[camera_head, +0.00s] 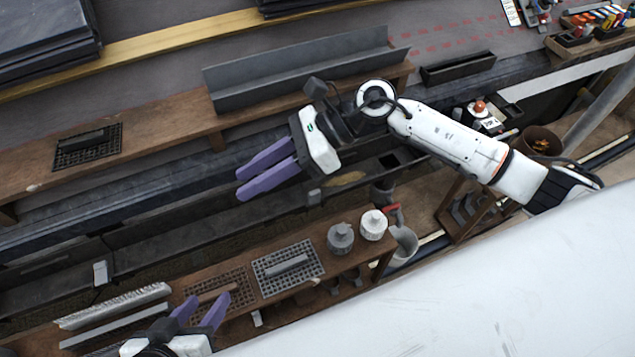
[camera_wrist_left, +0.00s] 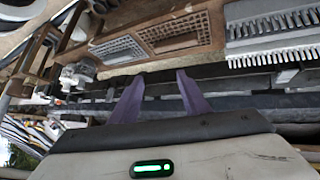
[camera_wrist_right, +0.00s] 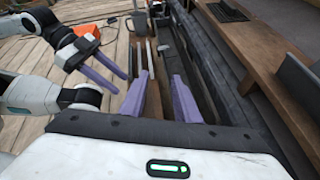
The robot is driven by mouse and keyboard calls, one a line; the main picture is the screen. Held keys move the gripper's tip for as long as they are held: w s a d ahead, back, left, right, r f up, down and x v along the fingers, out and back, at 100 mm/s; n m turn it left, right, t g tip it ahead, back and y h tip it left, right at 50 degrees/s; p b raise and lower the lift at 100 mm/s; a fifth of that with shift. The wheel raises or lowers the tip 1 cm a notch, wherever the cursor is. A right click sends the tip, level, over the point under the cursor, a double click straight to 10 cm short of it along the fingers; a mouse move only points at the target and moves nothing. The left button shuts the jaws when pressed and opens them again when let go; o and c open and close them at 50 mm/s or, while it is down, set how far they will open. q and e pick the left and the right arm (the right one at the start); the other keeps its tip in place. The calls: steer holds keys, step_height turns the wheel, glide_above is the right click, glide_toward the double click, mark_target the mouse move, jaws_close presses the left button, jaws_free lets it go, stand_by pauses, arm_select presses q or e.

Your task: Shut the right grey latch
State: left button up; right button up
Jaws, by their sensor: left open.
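A small grey latch (camera_head: 314,197), the right one, sits on the edge of the long dark gutter (camera_head: 160,232) in the head view, just below my right wrist. Another small grey latch (camera_head: 100,272) stands at the gutter's left part. Whether either is shut is too small to tell. My right gripper (camera_head: 239,184) hangs above the gutter, left of the right latch, with purple fingers apart and empty; they also show in the right wrist view (camera_wrist_right: 160,78). My left gripper (camera_head: 208,302) is open and empty at the bottom, by the front shelf; its fingers show in the left wrist view (camera_wrist_left: 158,76).
The front wooden shelf holds mesh grates (camera_head: 288,268), a grey pot (camera_head: 340,238) and a white pot (camera_head: 374,225). A grey trough (camera_head: 300,75) lies on the rear shelf. Stacked slates (camera_head: 45,35) are at top left. A bucket (camera_head: 403,245) stands right of the pots.

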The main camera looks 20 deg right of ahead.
steer(key=w+d+f+n+h, duration=0.2)
steer(key=d+f+h, duration=0.1)
steer(key=d, duration=0.3)
steer(key=n+g+h, duration=0.1)
steer(key=n+h, duration=0.1)
steer(key=h, duration=0.3)
glide_toward(315, 191)
steer(key=b+x, duration=0.2)
steer(key=x, duration=0.4)
steer(key=shift+s+a+f, duration=0.1)
steer(key=shift+a+f, duration=0.1)
steer(key=shift+f, duration=0.1)
arm_select(q)
steer(key=shift+w+d+f+m+g+b, duration=0.1)
steer(key=shift+d+f+m+g+b, duration=0.1)
steer(key=shift+d, duration=0.2)
steer(key=shift+w+d+f+m+g+b, duration=0.1)
steer(key=shift+d+f+m, duration=0.1)
steer(key=shift+d, duration=0.15)
arm_select(e)
steer(key=shift+a+f, duration=0.3)
steer(key=shift+f, duration=0.25)
jaws_close()
